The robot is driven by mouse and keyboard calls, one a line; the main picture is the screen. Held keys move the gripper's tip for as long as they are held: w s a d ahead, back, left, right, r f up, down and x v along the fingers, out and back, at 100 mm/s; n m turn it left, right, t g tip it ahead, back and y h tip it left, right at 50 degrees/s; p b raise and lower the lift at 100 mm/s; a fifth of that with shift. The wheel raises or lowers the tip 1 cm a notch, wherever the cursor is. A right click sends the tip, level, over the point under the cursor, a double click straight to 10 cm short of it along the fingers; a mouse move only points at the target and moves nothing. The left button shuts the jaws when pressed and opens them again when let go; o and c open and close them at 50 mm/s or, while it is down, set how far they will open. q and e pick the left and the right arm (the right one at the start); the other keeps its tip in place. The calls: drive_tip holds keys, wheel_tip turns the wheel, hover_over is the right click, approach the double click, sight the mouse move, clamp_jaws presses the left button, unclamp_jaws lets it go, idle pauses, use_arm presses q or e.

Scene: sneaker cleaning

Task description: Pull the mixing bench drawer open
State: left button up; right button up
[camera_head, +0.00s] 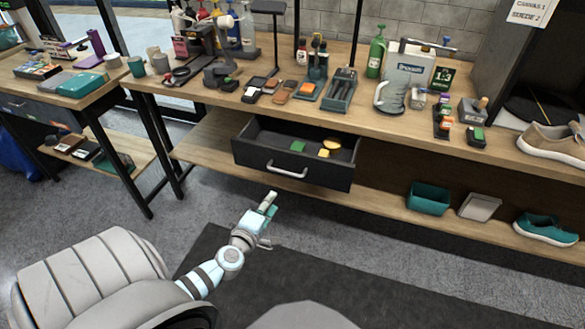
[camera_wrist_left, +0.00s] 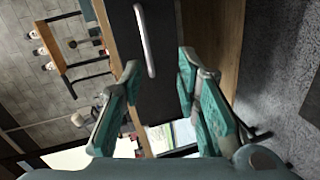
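The black mixing bench drawer (camera_head: 325,175) hangs under the bench top and stands pulled out, its inside showing. A green sponge-like piece (camera_head: 297,146) and small yellow items (camera_head: 326,151) lie in it. Its silver bar handle (camera_head: 287,171) is on the front face. My left gripper (camera_head: 268,205) is in front of and below the handle, apart from it. In the left wrist view the teal fingers of my left gripper (camera_wrist_left: 160,64) are spread with nothing between them, and the handle (camera_wrist_left: 145,40) shows beyond the tips. My right gripper is not in view.
The wooden bench top (camera_head: 210,95) holds tools, bottles and a clear jug (camera_head: 390,96). The lower shelf (camera_head: 385,205) carries a teal bin (camera_head: 429,198), a grey bin (camera_head: 480,206) and a teal shoe (camera_head: 545,229). A side table (camera_head: 62,92) stands left. Floor before the drawer is clear.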

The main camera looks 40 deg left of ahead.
sight(285, 172)
use_arm(q)
drive_tip(key=w+a+b, duration=0.1)
drive_tip(key=w, duration=0.3)
drive_tip(key=w+a+n+b, duration=0.1)
drive_tip(key=w+a+b, duration=0.1)
drive_tip(key=w, duration=0.3)
drive_tip(key=w+a+f+n+b, duration=0.1)
drive_tip(key=w+a+b, duration=0.1)
drive_tip(key=w, duration=0.2)
drive_tip(key=shift+w+a+y, duration=0.25)
drive_tip(key=shift+y, duration=0.05)
drive_tip(key=shift+c, duration=0.2)
drive_tip(key=shift+w, duration=0.1)
clamp_jaws()
